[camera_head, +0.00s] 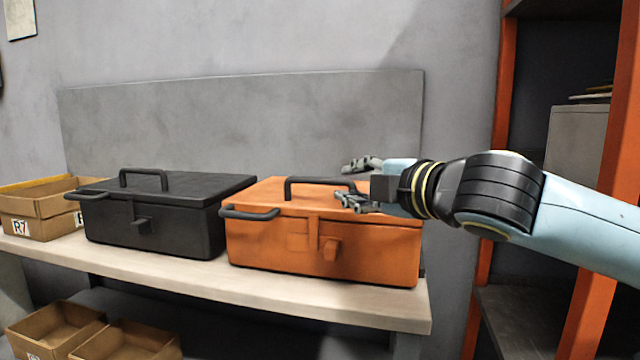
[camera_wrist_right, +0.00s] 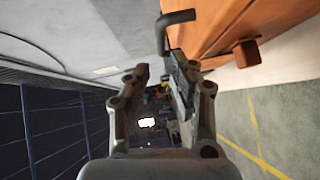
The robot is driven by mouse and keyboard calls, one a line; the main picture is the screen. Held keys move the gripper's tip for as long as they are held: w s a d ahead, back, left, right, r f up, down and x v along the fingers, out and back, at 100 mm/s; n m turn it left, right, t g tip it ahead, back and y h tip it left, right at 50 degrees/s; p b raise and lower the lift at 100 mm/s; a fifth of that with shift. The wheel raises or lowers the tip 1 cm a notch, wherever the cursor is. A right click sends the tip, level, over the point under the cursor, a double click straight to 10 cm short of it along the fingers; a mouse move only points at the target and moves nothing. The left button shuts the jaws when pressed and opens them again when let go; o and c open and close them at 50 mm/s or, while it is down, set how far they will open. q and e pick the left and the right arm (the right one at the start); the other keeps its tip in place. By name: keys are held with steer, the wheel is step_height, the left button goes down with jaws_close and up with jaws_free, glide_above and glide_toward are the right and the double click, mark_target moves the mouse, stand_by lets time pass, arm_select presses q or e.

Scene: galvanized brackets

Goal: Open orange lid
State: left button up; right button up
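The orange toolbox (camera_head: 270,242) stands on the shelf with its orange lid (camera_head: 262,193) lying shut. A black handle (camera_head: 312,181) sits on top of the lid, and an orange latch (camera_head: 331,249) is on the front. My right gripper (camera_head: 350,183) comes in from the right over the lid. Its fingers are spread near the right end of the top handle; whether they touch it I cannot tell. In the right wrist view the fingers (camera_wrist_right: 160,78) are apart with nothing between them, and the orange toolbox (camera_wrist_right: 225,20) shows at upper right. My left gripper is not in view.
A black toolbox (camera_head: 165,218) stands close on the left. Cardboard bins (camera_head: 38,222) sit at the shelf's left end, with others (camera_head: 55,330) below. A grey panel (camera_head: 240,120) rises behind. An orange-framed rack (camera_head: 497,90) stands at right.

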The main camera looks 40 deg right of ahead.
mark_target(323, 182)
steer(key=w+b, duration=0.1)
steer(key=w, duration=0.2)
steer(key=w+f+b, duration=0.1)
steer(key=w, duration=0.2)
steer(key=w+b, duration=0.1)
steer(key=w, duration=0.2)
steer(key=shift+w+d+f, duration=0.2)
steer(key=shift+d+f, duration=0.15)
steer(key=shift+f, duration=0.05)
steer(key=shift+w, duration=0.35)
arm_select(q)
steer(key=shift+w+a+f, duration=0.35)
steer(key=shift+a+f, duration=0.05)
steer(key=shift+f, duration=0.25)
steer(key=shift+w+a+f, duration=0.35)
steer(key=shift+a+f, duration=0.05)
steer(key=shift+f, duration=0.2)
arm_select(e)
steer(key=shift+c, duration=0.4)
jaws_close()
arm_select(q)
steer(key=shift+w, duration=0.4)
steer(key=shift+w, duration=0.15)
